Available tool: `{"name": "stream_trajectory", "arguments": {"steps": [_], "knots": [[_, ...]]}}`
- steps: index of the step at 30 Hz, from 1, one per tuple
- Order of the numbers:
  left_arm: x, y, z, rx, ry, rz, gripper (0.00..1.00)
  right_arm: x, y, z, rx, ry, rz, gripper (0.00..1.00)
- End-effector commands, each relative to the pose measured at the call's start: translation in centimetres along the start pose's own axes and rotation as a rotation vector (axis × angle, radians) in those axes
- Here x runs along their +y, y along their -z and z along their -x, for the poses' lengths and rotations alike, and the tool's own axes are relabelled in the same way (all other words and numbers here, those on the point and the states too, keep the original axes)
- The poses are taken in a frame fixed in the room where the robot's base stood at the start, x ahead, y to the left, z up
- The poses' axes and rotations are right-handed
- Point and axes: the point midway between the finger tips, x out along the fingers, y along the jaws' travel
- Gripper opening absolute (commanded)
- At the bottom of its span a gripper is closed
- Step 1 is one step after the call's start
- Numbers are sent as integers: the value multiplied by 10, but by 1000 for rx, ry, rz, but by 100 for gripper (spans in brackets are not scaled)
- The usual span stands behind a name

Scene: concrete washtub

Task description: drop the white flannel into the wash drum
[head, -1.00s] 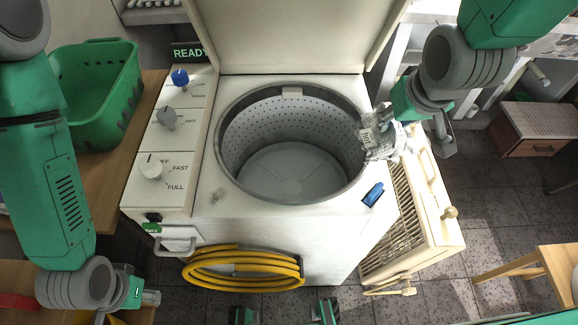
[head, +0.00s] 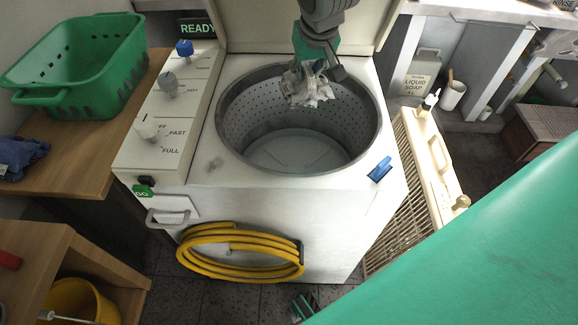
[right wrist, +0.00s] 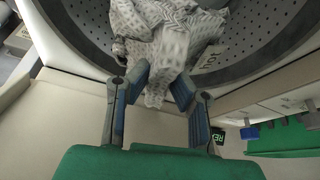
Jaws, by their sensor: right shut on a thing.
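The white flannel (head: 314,93), a crumpled pale cloth with a grey pattern, hangs from my right gripper (head: 308,70). It hangs at the far side of the wash drum's opening, in front of the perforated back wall. In the right wrist view the flannel (right wrist: 168,28) is pinched between the fingertips of my right gripper (right wrist: 160,82), with its folds spread over the drum opening. The wash drum (head: 245,125) is a round perforated metal tub in the white machine, lid raised; its visible floor looks empty. My left gripper is out of view.
A control panel with knobs (head: 168,84) runs along the machine's left. A green basket (head: 85,65) stands on the wooden table at left. A blue clip (head: 380,169) sits at the machine's front right corner. A cream slatted rack (head: 432,165) stands at right. A yellow hose (head: 240,268) hangs in front.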

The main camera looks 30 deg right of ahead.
Motion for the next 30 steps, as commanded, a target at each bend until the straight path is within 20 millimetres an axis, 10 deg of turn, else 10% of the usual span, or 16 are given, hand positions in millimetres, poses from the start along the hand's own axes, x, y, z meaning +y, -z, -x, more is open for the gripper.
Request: {"name": "stream_trajectory", "arguments": {"steps": [12,22,24,30], "knots": [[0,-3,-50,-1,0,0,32,-2,-20,-45,1,-1,3,0],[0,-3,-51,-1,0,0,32,-2,-20,-46,1,0,3,0],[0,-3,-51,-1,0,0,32,-2,-20,-46,1,0,3,37],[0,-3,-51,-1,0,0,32,-2,-20,-46,1,0,3,40]]}}
